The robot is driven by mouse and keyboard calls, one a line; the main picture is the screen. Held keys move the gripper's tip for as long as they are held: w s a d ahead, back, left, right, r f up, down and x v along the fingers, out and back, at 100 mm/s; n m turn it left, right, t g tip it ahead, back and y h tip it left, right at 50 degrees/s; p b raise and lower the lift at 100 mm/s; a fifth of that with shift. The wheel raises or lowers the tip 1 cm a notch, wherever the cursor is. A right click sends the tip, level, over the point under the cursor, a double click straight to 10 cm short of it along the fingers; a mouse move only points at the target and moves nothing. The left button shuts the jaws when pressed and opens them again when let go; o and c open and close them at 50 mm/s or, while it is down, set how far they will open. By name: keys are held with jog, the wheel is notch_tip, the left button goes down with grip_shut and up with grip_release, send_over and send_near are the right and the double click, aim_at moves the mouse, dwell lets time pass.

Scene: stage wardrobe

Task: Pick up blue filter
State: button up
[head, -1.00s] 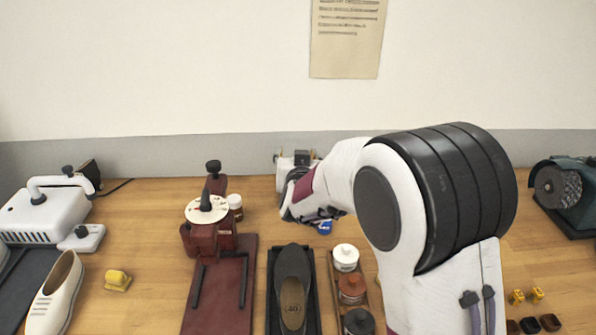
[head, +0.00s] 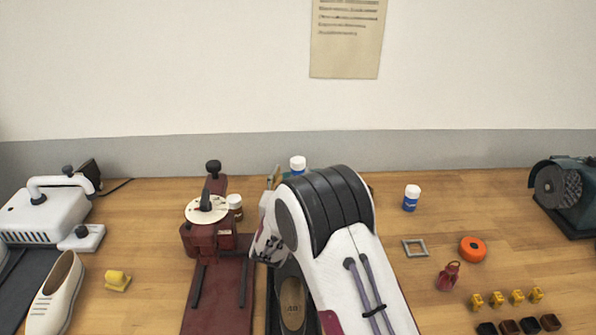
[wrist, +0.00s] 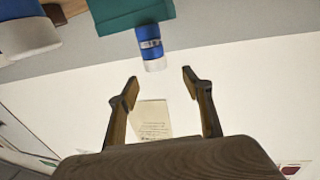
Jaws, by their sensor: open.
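No thing plainly shows as a blue filter. The blue things I see are small bottles with white caps. One blue bottle (head: 411,198) stands on the bench right of my arm. Another blue bottle (head: 298,166) stands at the back behind my arm, partly hidden. In the wrist view a blue cylinder with a white end (wrist: 150,45) shows beyond the fingertips, near a teal block (wrist: 128,12). My gripper (wrist: 160,78) is open with nothing between its fingers.
A dark red press (head: 207,238) stands left of my arm. A small grey-green square frame (head: 414,240), an orange ring (head: 473,249) and a red item (head: 448,276) lie to the right. A green grinder (head: 568,195) stands at far right. The back right bench has free room.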

aim_at(297, 164)
jog(key=shift+w, duration=0.1)
jog(key=shift+w+d, duration=0.15)
jog(key=shift+w, duration=0.45)
jog(key=shift+w+d, duration=0.15)
jog(key=shift+w, duration=0.45)
jog(key=shift+w+d, duration=0.35)
jog(key=shift+w, duration=0.35)
jog(key=shift+w+d, duration=0.35)
jog(key=shift+w, duration=0.35)
jog(key=shift+w+d, duration=0.15)
jog(key=shift+w, duration=0.9)
jog(key=shift+c, duration=0.4)
jog(key=c, duration=1.3)
jog(key=shift+r, duration=0.15)
jog(key=shift+r, duration=4.85)
